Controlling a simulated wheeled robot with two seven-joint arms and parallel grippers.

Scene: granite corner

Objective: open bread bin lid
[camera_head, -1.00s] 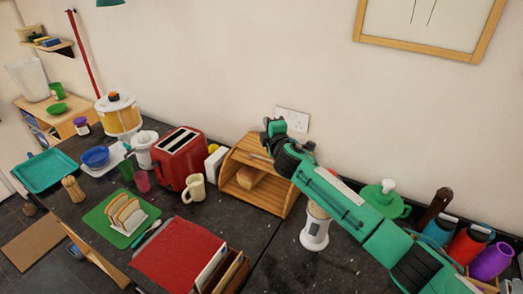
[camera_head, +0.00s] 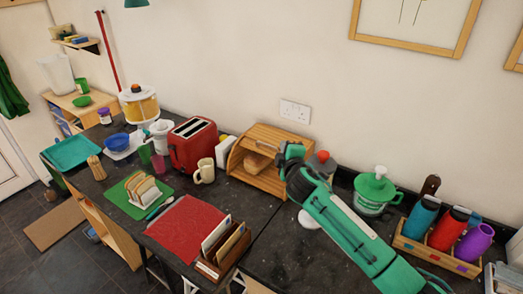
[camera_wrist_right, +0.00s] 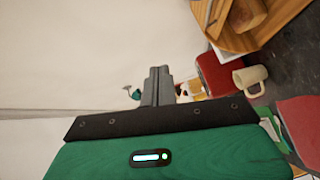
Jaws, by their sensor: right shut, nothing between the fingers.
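The wooden bread bin (camera_head: 285,134) stands against the wall on the dark worktop. Its slatted lid is up and back over the top, with a thin metal handle near its front edge. The front is open and a loaf (camera_head: 257,162) shows inside. My right gripper (camera_head: 284,152) is shut and empty, in front of the bin's right part, which it partly hides; I cannot tell whether it touches. In the right wrist view the shut fingers (camera_wrist_right: 157,86) point past the bin, whose wood (camera_wrist_right: 228,35) shows at top right. My left gripper is not in view.
A red toaster (camera_head: 192,145) and a cream mug (camera_head: 204,171) stand left of the bin. A letter rack (camera_head: 222,250) and red mat (camera_head: 184,230) lie in front.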

